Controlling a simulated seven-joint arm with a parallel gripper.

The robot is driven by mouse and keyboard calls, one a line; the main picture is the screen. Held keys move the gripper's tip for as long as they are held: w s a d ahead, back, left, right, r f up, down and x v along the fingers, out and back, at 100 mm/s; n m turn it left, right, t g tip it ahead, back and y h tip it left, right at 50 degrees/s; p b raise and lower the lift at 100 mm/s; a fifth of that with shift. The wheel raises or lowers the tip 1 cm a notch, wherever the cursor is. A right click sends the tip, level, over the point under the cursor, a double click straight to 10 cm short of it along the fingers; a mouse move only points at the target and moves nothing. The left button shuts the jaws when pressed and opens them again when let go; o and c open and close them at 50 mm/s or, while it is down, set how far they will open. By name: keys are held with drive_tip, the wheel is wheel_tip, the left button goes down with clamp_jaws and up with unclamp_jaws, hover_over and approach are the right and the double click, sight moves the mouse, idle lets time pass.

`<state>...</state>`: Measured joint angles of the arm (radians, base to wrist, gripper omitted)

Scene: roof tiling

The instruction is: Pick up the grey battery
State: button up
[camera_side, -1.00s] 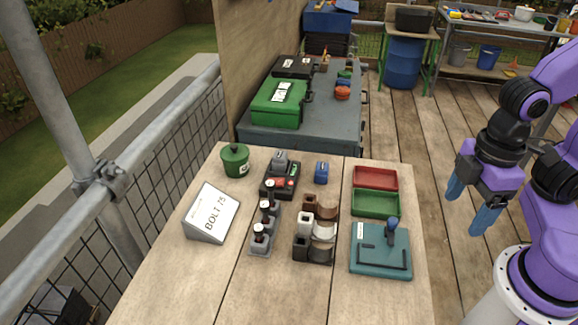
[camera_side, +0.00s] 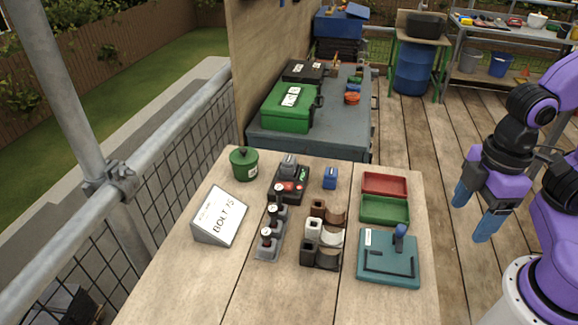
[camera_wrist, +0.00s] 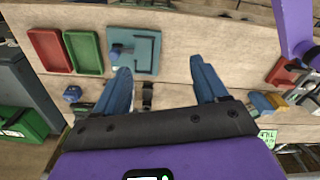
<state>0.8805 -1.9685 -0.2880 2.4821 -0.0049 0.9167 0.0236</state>
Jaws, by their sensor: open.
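The grey battery (camera_side: 288,164) sits upright at the far end of a black charger (camera_side: 291,186) with red and green marks, on the wooden table. A blue battery (camera_side: 330,178) stands apart, just right of the charger. My gripper (camera_side: 470,222) is off the table's right side in the side view, well away from the battery, with its blue fingers apart and nothing between them. In the wrist view the open fingers (camera_wrist: 160,64) show over the table. The blue battery (camera_wrist: 72,94) shows there left of the fingers; I cannot make out the grey one.
A green lidded pot (camera_side: 244,164), a sign reading BOLT 75 (camera_side: 220,215) and a row of black-topped pieces (camera_side: 270,228) stand around the charger. Brown, white and black curved holders (camera_side: 323,237), red and green trays (camera_side: 385,185) and a teal board (camera_side: 388,262) lie to the right.

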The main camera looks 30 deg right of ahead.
drive_tip(key=w+a+r+m+t+h, duration=0.1)
drive_tip(key=w+a+m, duration=0.45)
drive_tip(key=w, duration=0.55)
drive_tip(key=w+a+r+m+t, duration=0.1)
drive_tip(key=w+a+m, duration=0.45)
drive_tip(key=w, duration=0.55)
drive_tip(key=m+t+h, duration=0.1)
drive_tip(key=m+h, duration=0.2)
drive_tip(key=m, duration=0.8)
hover_over(289, 159)
drive_tip(key=s+a, duration=0.4)
drive_tip(key=a, duration=0.2)
wheel_tip(289, 159, down, 4)
drive_tip(key=x, duration=1.1)
drive_tip(key=shift+s+d+f, duration=0.1)
drive_tip(key=shift+f, duration=0.1)
drive_tip(key=shift+d+x, duration=0.2)
drive_tip(key=shift+x, duration=1.3)
drive_tip(key=shift+d+x, duration=0.15)
drive_tip(key=shift+x, duration=1.35)
drive_tip(key=shift+s+r, duration=0.1)
clamp_jaws()
drive_tip(key=shift+r, duration=0.1)
